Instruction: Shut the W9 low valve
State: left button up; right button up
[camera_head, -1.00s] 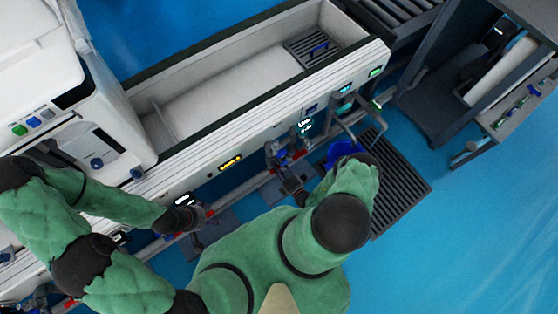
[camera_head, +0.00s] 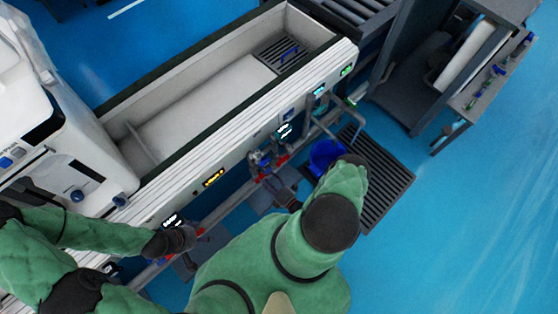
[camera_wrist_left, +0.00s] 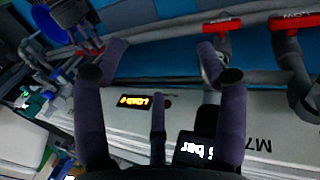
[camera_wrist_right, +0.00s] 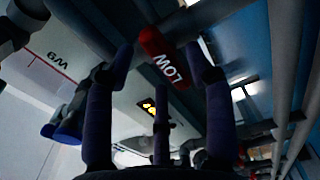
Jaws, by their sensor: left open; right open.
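The red handle marked LOW (camera_wrist_right: 165,58) is in the right wrist view, on a pipe beside the white panel marked W9 (camera_wrist_right: 57,56). My right gripper (camera_wrist_right: 164,62) is open, with its fingertips on either side of this handle; I cannot tell whether they touch it. In the head view my right gripper (camera_head: 287,194) is low by the pipework, partly hidden by my arm. My left gripper (camera_head: 188,238) is open and empty at the panel's lower left. Its fingers also show in the left wrist view (camera_wrist_left: 160,65), near a red-handled valve (camera_wrist_left: 221,25).
A white trough (camera_head: 205,105) runs above the panel. A blue bucket (camera_head: 325,153) stands right of the pipes, beside a dark floor grate (camera_head: 385,185). A blue valve part (camera_wrist_right: 66,128) lies left of my right fingers. Another red handle (camera_wrist_left: 293,21) is at the left wrist view's upper right. Open blue floor lies right.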

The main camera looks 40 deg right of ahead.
jog(key=s, duration=0.8)
jog(key=shift+s+d, duration=0.3)
jog(key=shift+d, duration=0.1)
